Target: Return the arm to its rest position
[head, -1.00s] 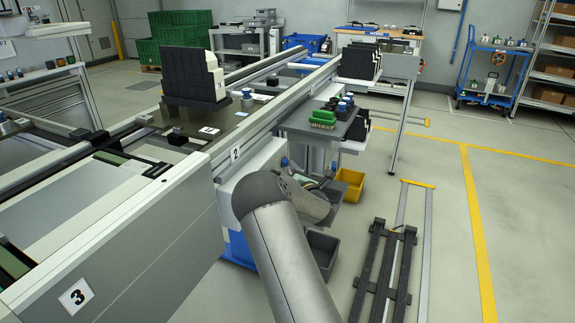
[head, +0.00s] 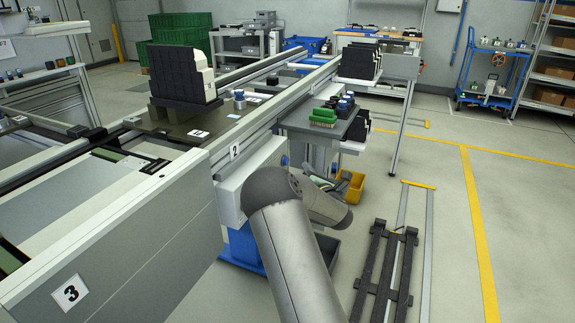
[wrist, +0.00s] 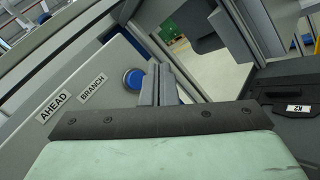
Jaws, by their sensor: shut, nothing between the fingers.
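My arm reaches in from the bottom of the head view, its elbow near the white box at rail section 2. My gripper is mostly hidden behind my own arm there. In the wrist view my gripper (wrist: 157,86) shows two grey fingers close together with nothing between them, beyond a dark bolted bar and a pale green pad. A blue round button (wrist: 133,79) is just left of the fingers, on a grey panel labelled AHEAD and BRANCH (wrist: 72,96). I cannot tell how far the fingertips are from the button.
The conveyor rail (head: 150,215) runs along the left, carrying a pallet (head: 180,128) with a black and white block (head: 182,75). A side table (head: 290,122) holds a green part (head: 323,116). A yellow bin (head: 352,187) and a dark rack (head: 385,275) are near the arm.

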